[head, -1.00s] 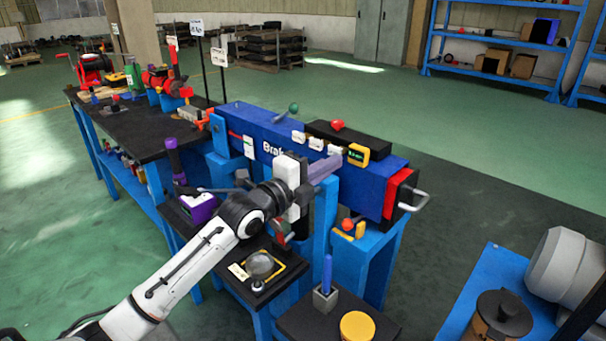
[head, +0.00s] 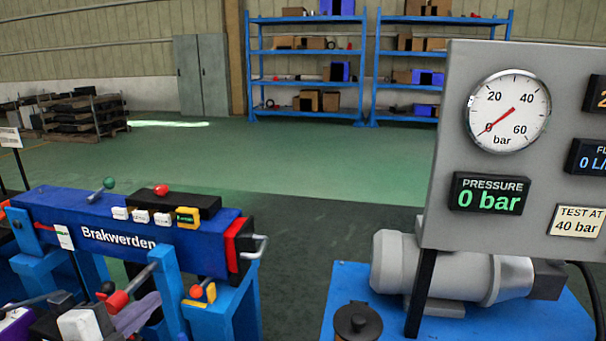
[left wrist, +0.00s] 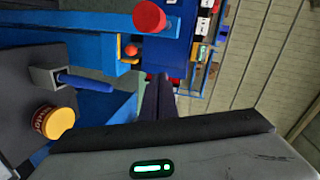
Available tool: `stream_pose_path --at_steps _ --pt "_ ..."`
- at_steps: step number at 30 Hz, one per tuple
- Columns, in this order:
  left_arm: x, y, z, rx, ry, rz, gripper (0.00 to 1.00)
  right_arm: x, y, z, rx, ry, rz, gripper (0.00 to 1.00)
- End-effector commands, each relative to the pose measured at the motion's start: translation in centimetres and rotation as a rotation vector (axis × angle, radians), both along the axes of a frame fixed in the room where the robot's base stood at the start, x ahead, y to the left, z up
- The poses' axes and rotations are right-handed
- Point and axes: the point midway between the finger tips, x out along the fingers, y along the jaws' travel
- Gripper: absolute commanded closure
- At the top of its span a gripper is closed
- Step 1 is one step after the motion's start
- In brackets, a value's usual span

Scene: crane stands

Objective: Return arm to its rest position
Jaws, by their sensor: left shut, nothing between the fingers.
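My left gripper (head: 152,302) is at the lower left of the head view, in front of the blue Brakwerden machine (head: 120,235). In the left wrist view its two dark fingers (left wrist: 159,80) lie together, with nothing between them. A red knob on a blue bar (left wrist: 149,16) is near the fingers in that view and looks apart from them. Most of my left arm is cut off by the lower edge of the head view. My right gripper is in neither view.
A pump motor (head: 440,268) and a grey gauge panel (head: 455,190), reading 0 bar, stand on a blue table (head: 500,325) at the right. Green floor lies behind.

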Motion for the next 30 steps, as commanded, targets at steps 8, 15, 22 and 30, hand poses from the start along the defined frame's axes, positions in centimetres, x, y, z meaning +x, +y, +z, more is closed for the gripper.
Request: stream_pose_path --at_steps 8,15,22,30 --pt "-12.1 -5.2 -13.6 -0.47 0.564 0.318 1.0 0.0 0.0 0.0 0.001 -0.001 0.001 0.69" --pt "-20.2 -7.1 -17.6 -0.679 0.814 0.601 1.0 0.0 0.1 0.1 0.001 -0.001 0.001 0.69" --pt "-26.8 -8.4 -19.0 -0.815 0.97 0.857 1.0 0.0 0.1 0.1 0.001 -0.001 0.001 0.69" --pt "-26.3 -9.7 -21.6 -0.887 0.951 0.852 1.0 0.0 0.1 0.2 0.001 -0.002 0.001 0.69"
